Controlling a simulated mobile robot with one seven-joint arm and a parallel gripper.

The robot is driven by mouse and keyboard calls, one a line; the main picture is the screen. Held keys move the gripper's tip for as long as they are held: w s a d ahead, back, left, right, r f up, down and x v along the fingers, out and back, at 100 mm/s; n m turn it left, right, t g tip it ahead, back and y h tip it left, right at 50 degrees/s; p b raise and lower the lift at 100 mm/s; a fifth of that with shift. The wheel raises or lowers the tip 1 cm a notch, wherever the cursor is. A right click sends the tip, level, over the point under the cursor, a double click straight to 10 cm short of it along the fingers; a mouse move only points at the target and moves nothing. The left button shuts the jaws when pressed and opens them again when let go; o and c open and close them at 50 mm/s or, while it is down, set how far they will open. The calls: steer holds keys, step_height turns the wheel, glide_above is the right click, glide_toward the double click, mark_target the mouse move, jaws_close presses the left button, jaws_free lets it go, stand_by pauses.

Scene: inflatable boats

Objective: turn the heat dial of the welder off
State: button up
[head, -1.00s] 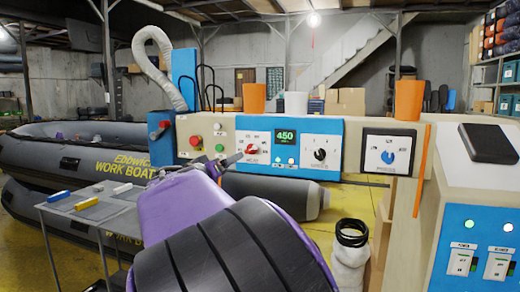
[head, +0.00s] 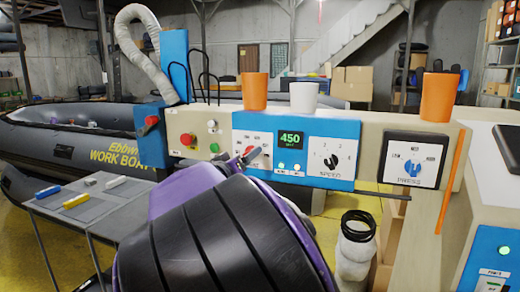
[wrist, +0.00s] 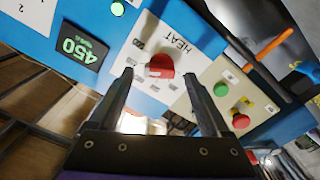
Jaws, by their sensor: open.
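The heat dial is a red knob on a white plate of the blue welder panel; it shows in the wrist view (wrist: 160,66) under the word HEAT. In the head view the heat dial (head: 253,153) is partly covered by my gripper (head: 243,161). In the wrist view my gripper (wrist: 157,75) is open, its two fingers pointing at the panel with the red knob between and just beyond their tips. I cannot tell whether they touch it. The green display (head: 291,139) beside the dial reads 450. The dial's exact setting is hard to read.
The speed dial (head: 331,160) and blue press dial (head: 412,168) are to the right. A red button (head: 187,139) is left of the heat dial. Orange and white cups (head: 303,96) stand on the panel's top. A grey table (head: 95,205) is at left.

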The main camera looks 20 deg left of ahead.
steer(key=shift+w, duration=0.5)
steer(key=shift+c, duration=0.2)
jaws_close()
